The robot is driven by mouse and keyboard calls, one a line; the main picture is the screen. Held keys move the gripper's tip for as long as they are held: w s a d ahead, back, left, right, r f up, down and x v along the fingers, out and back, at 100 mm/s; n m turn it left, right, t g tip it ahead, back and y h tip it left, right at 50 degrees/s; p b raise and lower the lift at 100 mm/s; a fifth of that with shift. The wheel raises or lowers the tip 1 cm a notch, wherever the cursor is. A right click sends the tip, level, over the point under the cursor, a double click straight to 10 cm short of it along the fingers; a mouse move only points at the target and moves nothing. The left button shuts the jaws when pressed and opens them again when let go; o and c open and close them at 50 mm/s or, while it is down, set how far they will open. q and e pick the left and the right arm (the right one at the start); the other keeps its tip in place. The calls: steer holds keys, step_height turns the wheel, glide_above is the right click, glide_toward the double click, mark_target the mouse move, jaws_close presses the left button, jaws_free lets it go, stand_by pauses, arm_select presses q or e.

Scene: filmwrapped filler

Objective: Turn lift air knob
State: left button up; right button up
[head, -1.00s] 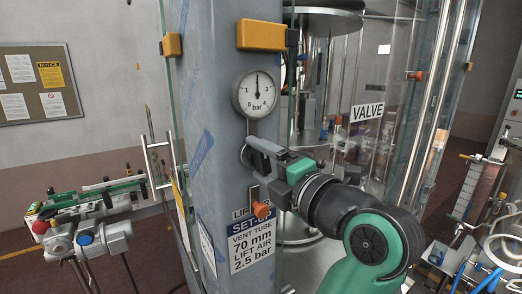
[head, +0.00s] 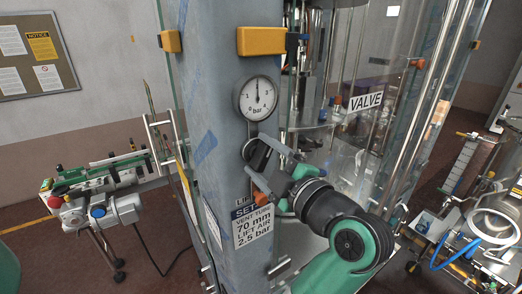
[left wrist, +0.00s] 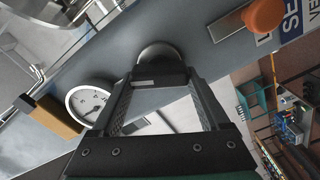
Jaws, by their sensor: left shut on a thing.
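The lift air knob (head: 257,153) is a dark grip on a round base on the blue-grey column, below the pressure gauge (head: 256,98). The gauge needle points nearly straight up, about 2 on its bar scale. My left gripper (head: 265,160) reaches the knob from the lower right and is shut on it. In the left wrist view, the knob's black grip (left wrist: 158,76) sits between the two fingers, with its round metal base beyond. The gauge (left wrist: 88,103) also shows there. A label (head: 253,226) reads vent tube 70 mm, lift air 2.5 bar. My right gripper is not in view.
An orange knob (left wrist: 263,15) sits on the column close to the gripper. A yellow block (head: 261,41) is above the gauge. Glass panels and a VALVE label (head: 366,101) stand to the right. A grey and green machine (head: 95,200) stands left.

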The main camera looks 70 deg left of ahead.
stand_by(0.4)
arm_select(q)
steer(key=o, duration=1.2)
steer(key=shift+o, duration=0.2)
steer(key=b+v, duration=0.3)
steer(key=v, duration=0.8)
steer(key=shift+d, duration=0.35)
